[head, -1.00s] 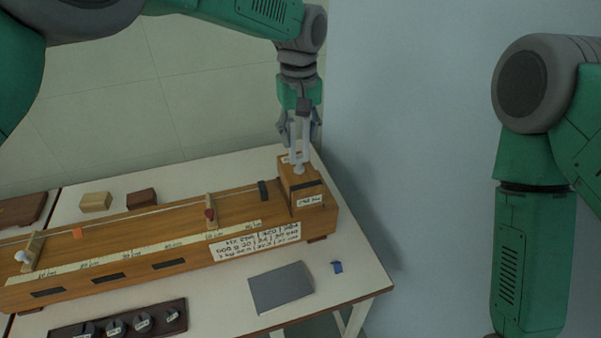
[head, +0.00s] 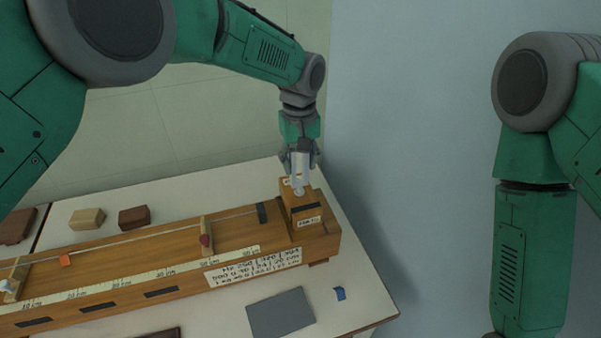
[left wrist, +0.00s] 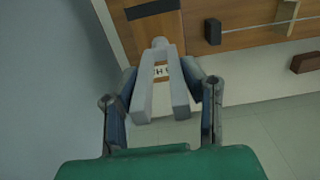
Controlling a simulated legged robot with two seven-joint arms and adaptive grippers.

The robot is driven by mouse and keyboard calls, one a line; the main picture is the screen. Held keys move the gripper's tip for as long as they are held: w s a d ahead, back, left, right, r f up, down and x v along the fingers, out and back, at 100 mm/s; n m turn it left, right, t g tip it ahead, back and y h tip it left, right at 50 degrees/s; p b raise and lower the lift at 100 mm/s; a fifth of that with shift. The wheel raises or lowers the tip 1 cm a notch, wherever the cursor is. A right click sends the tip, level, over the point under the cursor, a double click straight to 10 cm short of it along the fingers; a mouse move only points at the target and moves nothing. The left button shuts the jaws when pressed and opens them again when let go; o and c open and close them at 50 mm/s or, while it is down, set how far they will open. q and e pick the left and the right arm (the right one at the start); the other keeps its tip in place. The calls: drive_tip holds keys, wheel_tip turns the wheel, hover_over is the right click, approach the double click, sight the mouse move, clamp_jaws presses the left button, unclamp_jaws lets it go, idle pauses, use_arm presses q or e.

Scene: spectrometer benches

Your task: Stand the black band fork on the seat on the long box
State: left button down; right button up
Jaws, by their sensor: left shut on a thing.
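The fork (head: 299,172) is pale grey, with two prongs and a short stem. My left gripper (head: 300,163) is shut on its prongs, which point up in the head view. In the left wrist view the fork (left wrist: 143,98) lies between the two fingers (left wrist: 161,88). The stem's rounded end is at the top of the wooden block (head: 304,214) at the right end of the long box (head: 130,262). Whether it touches or sits in a seat I cannot tell. I make out no black band on the fork. My right gripper is out of view.
A white table (head: 212,316) bears the long box, with a scale and a string along it. A grey plate (head: 281,314) and a small blue piece (head: 339,294) lie in front. Two small blocks, tan (head: 87,219) and brown (head: 134,217), lie behind. Bare floor lies beyond.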

sight(301, 182)
use_arm(q)
wheel_tip(301, 182, down, 2)
drive_tip(key=shift+f, duration=0.25)
drive_tip(key=shift+d+f, duration=0.2)
drive_tip(key=shift+f, duration=0.15)
drive_tip(key=c, duration=1)
unclamp_jaws()
drive_tip(key=shift+d, duration=0.15)
drive_tip(key=shift+a+r, duration=0.15)
drive_tip(key=shift+a, duration=0.05)
wheel_tip(301, 182, up, 12)
drive_tip(key=shift+b, duration=0.4)
drive_tip(key=shift+f, duration=0.2)
